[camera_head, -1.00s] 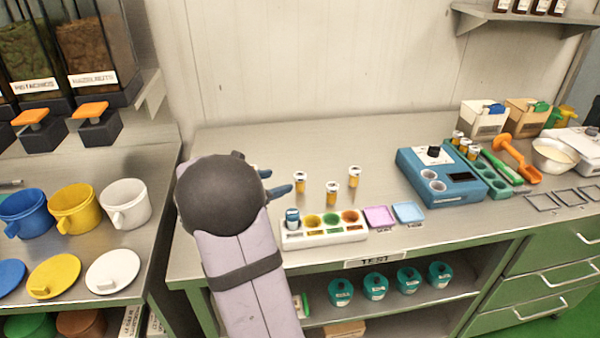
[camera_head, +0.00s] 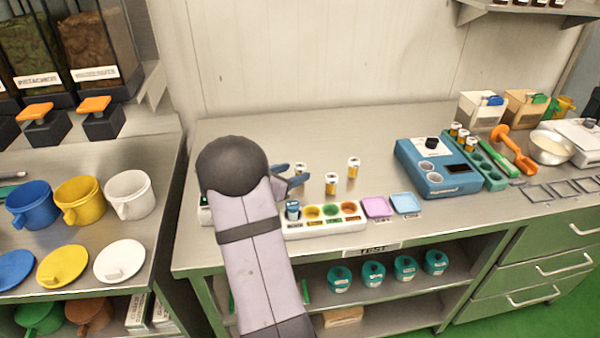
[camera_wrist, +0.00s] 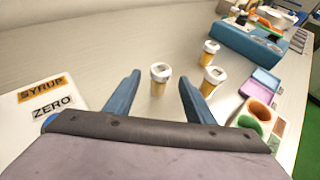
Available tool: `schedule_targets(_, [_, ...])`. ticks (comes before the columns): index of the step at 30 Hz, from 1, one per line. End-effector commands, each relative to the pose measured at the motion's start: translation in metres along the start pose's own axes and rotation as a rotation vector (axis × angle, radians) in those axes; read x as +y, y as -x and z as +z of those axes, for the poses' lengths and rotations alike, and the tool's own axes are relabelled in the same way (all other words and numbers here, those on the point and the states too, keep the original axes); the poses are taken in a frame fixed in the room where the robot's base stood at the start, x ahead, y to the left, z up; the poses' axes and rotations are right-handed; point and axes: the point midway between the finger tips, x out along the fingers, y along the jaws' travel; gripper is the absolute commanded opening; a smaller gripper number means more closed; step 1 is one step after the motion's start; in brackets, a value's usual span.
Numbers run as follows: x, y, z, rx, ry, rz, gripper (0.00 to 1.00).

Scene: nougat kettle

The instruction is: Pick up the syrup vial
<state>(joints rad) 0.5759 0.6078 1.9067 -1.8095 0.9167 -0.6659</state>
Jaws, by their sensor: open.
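Three amber vials with white caps stand upright on the metal bench: a left one (camera_head: 300,169), a front one (camera_head: 331,184) and a back right one (camera_head: 353,168). Which of them is the syrup vial I cannot tell, as their labels are unreadable. My gripper (camera_head: 291,176) is open, low over the bench, right beside the left vial. In the wrist view one vial (camera_wrist: 159,80) shows between and slightly beyond the two blue fingers, not clasped. The other two vials (camera_wrist: 209,53) (camera_wrist: 211,82) stand to the right, outside the fingers.
A white tray (camera_head: 325,230) with coloured wells lies in front of the vials, next to pink (camera_head: 377,207) and blue (camera_head: 405,203) square dishes. A blue device (camera_head: 440,172) stands further right. A white SYRUP and ZERO label panel (camera_wrist: 62,94) lies left. Bench behind the vials is clear.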

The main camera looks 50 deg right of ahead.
Motion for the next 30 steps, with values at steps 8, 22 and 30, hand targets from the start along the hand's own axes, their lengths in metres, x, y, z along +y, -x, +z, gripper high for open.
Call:
schedule_targets(8, [-0.001, -0.033, 0.005, 0.0, 0.0, -0.002, 0.49])
schedule_targets(22, [0.0, -0.041, 0.003, 0.0, -0.001, 0.001, 0.28])
schedule_targets(30, [0.0, -0.041, 0.004, 0.0, -0.001, 0.001, 0.05])
